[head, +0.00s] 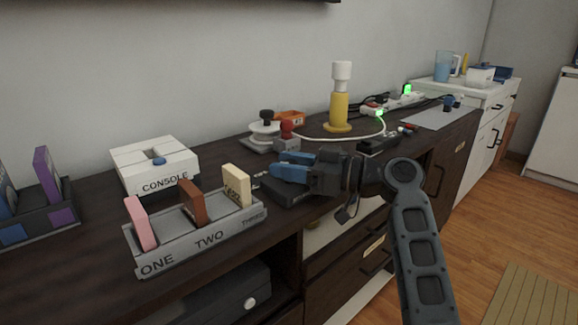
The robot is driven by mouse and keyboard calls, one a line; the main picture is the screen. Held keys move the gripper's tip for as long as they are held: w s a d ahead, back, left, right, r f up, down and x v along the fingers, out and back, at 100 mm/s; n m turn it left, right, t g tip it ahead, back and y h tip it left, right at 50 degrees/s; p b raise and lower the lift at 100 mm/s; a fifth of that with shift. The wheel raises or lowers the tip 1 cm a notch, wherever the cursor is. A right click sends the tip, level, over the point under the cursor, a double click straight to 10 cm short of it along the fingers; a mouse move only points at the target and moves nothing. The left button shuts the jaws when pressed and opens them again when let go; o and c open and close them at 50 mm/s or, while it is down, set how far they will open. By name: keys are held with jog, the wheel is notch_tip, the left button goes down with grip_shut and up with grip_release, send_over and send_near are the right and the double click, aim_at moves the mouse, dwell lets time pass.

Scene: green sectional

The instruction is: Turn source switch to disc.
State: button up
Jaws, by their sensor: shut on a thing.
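My gripper (283,168), with blue fingers, is over the dark counter and points to the left. Its fingers are at the top of a low black box (288,191), which looks like the unit with the source switch. The gripper is shut on the switch. The switch and its markings are hidden behind the fingers, so I cannot tell its setting.
A grey rack (190,240) marked ONE, TWO, THREE holds pink, brown and cream pieces left of the box. A white CONSOLE box (155,168) stands behind it. A red-knobbed device (287,137) and a yellow-and-white post (340,105) stand behind my gripper.

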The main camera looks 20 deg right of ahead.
jog(key=o, duration=1)
jog(key=p+v, duration=0.1)
jog(key=v, duration=0.6)
jog(key=shift+s+d, duration=0.25)
jog(key=shift+d, duration=0.05)
